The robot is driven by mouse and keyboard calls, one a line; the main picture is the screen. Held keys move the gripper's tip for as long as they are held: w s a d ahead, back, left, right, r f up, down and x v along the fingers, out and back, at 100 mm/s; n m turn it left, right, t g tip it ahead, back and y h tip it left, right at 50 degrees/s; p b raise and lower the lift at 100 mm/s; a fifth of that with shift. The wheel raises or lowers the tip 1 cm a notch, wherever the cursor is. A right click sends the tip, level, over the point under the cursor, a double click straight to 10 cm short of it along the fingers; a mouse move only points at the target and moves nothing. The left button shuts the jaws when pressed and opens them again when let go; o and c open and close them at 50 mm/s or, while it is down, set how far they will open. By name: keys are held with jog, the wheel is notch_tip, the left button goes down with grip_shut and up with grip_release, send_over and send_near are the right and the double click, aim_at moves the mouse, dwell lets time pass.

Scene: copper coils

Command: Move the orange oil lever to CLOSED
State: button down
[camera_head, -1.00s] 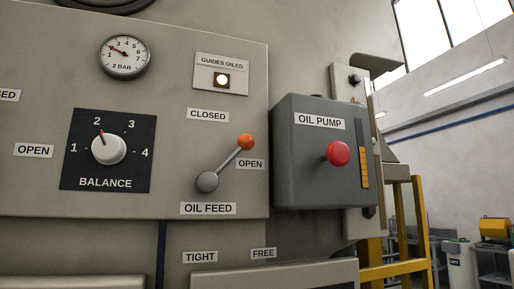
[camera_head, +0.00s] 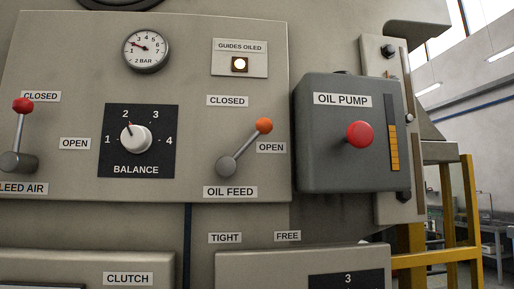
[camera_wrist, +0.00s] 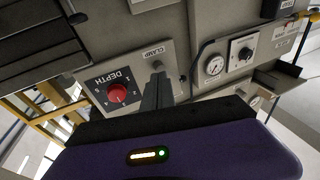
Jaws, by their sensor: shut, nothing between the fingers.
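The oil feed lever (camera_head: 245,147) is a grey rod with an orange knob (camera_head: 264,125) and a round grey pivot (camera_head: 226,167). It tilts up and to the right, its knob just above the OPEN label (camera_head: 271,147). The CLOSED label (camera_head: 227,101) is above the pivot, up and left of the knob. My gripper (camera_wrist: 157,88) is shut and empty in the wrist view, in front of a panel with a red DEPTH knob and a CLAMP label. My gripper is not in the head view, and I cannot make out the orange lever in the wrist view.
The grey oil pump box (camera_head: 350,155) with a red button stands out right of the lever. The BALANCE dial (camera_head: 136,138) and red-knobbed bleed air lever (camera_head: 22,135) are left of it. A yellow frame (camera_head: 440,254) is at lower right.

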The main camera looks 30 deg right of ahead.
jog(key=w+r+n+t+p, duration=0.1)
jog(key=w+r+t, duration=0.1)
jog(key=w+r, duration=0.5)
jog(key=w+d+r+t, duration=0.1)
jog(key=w+r, duration=0.2)
jog(key=r, duration=0.8)
jog(key=w+r+n+t+p, duration=0.1)
jog(key=w+r+t, duration=0.1)
jog(key=w+r, duration=0.5)
notch_tip(320, 180, up, 28)
jog(key=a+n+g+y+p, duration=0.1)
jog(key=a+n+g+y, duration=0.1)
jog(key=n, duration=0.8)
jog(key=shift+s+a+g+y, duration=0.4)
jog(key=shift+s+g+y, duration=0.05)
jog(key=shift+g+y, duration=0.15)
jog(key=shift+r, duration=0.15)
